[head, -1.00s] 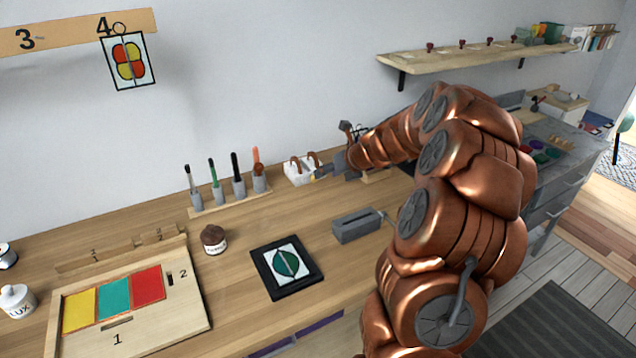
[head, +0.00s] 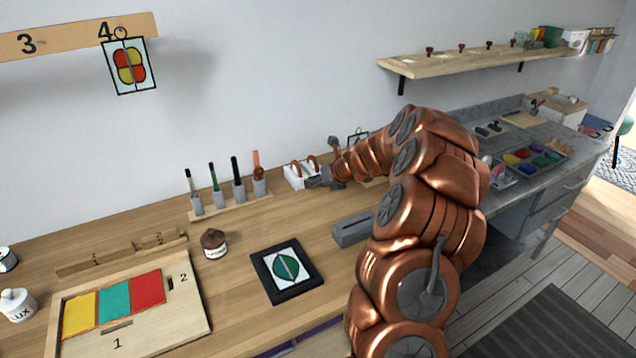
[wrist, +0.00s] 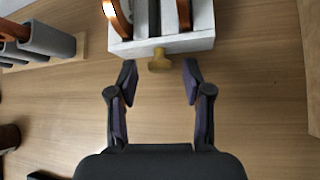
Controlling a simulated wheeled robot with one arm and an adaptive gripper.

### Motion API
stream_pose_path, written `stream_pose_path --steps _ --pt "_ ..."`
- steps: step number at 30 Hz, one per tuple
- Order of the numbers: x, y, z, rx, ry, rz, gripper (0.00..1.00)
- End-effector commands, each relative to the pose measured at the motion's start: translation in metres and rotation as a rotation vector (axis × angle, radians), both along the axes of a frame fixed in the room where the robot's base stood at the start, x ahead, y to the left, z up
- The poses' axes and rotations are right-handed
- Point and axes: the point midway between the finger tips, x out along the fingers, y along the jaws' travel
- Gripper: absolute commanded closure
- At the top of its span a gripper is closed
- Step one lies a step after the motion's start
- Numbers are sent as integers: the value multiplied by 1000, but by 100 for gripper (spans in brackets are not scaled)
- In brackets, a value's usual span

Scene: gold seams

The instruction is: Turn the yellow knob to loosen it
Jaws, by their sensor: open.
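The yellow knob (wrist: 159,61) sticks out from the front face of a white block (wrist: 172,43) that holds copper rings and dark bars. My gripper (wrist: 159,76) is open in the wrist view, its two fingers apart on either side of the knob and slightly short of it, not touching it. In the head view the white block (head: 296,178) stands on the bench by the wall. My gripper (head: 318,181) is in front of its right side there, and I cannot make out the knob in that view.
A rack of tools in grey holders (head: 239,189) stands left of the white block.

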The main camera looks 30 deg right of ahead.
Motion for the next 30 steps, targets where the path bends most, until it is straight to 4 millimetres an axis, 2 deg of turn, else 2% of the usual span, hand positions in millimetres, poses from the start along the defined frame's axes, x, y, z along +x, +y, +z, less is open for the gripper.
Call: stream_pose_path --steps 6,20,30 --pt "0 0 0 0 0 0 51" --pt "0 0 0 0 -1 0 99" --pt "0 1 2 -21 1 1 100"
